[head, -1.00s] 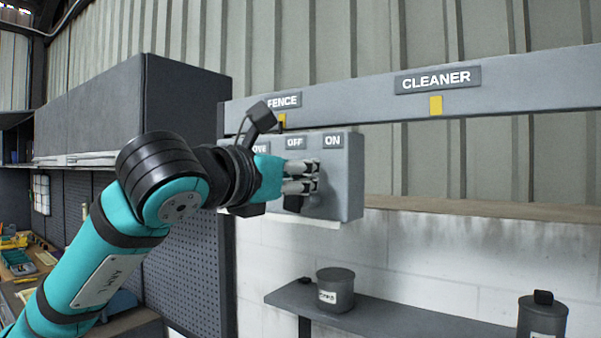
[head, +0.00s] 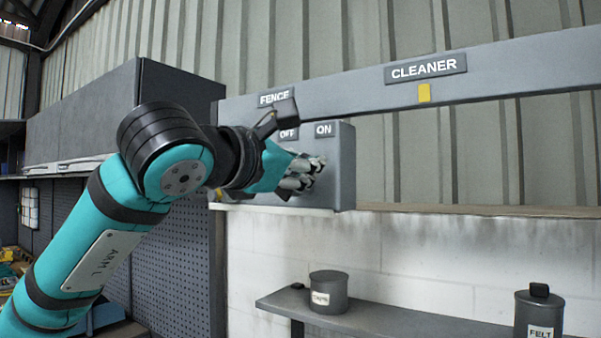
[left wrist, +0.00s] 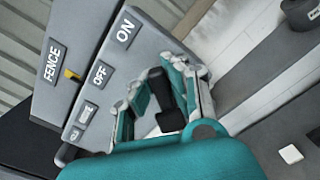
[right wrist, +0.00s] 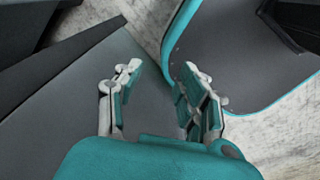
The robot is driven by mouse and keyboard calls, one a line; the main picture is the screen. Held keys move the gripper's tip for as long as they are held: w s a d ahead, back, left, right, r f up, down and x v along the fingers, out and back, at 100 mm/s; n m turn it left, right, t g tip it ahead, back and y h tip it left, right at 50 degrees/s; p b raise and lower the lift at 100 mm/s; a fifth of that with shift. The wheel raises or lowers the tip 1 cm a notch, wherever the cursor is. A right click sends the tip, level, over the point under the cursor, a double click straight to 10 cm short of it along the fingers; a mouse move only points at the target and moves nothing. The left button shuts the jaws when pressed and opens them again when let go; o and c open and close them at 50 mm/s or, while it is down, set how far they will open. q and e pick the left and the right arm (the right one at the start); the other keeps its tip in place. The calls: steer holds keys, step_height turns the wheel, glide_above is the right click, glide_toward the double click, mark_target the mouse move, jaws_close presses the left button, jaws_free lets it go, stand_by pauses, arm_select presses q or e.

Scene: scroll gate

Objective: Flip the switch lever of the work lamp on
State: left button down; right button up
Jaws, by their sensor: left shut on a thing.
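The grey switch box (head: 342,165) is on the wall under a grey rail, with OFF and ON labels on its face. My left gripper (head: 305,176) is at the front of the box, below the ON label. In the left wrist view a black lever (left wrist: 160,92) stands between the fingers of my left gripper (left wrist: 163,88), which is shut on it. In the head view the hand hides most of the lever. My right gripper (right wrist: 158,85) is open and empty in the right wrist view. No lamp is in view.
The grey rail (head: 530,68) carries CLEANER (head: 426,69) and FENCE (head: 274,98) labels. A shelf (head: 385,318) below holds two dark canisters, one in the middle (head: 328,292) and one at right (head: 539,315). A dark cabinet (head: 120,110) is at left.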

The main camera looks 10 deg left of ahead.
arm_select(q)
steer(key=c, duration=1.3)
jaws_free()
steer(key=shift+s, duration=0.1)
steer(key=v, duration=1.2)
steer(key=shift+f, duration=0.1)
